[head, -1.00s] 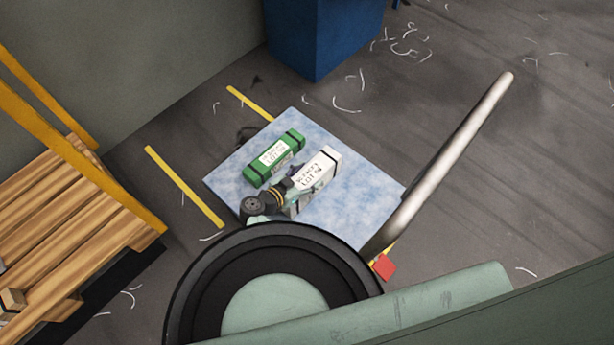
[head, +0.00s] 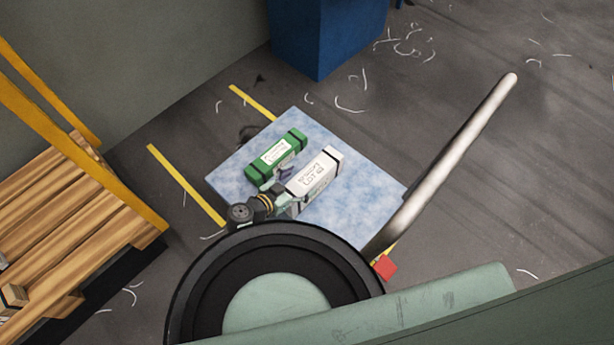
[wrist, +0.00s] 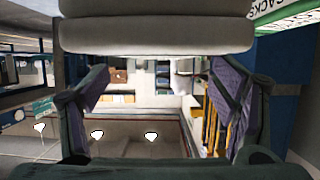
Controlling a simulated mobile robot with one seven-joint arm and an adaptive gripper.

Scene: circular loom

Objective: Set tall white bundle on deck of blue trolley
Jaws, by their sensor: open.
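The white bundle (head: 314,176), with dark straps and a lettered label, rests on the mottled blue deck of the trolley (head: 350,210) in the head view. My gripper (head: 284,188) is at the bundle's left side, low by the deck, and partly hides that side. In the wrist view my gripper (wrist: 158,112) is open, its two fingers wide apart with nothing between them. A pale, rounded two-layer shape (wrist: 155,35) crosses the top of that view close by; I cannot tell for sure that it is the white bundle.
A green bundle (head: 275,154) lies on the deck beside the white one. The trolley's pale handle bar (head: 440,165) rises at the right. A pallet of wood (head: 70,220) with yellow rails is at left, a blue bin (head: 325,35) behind. Bare deck shows at right.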

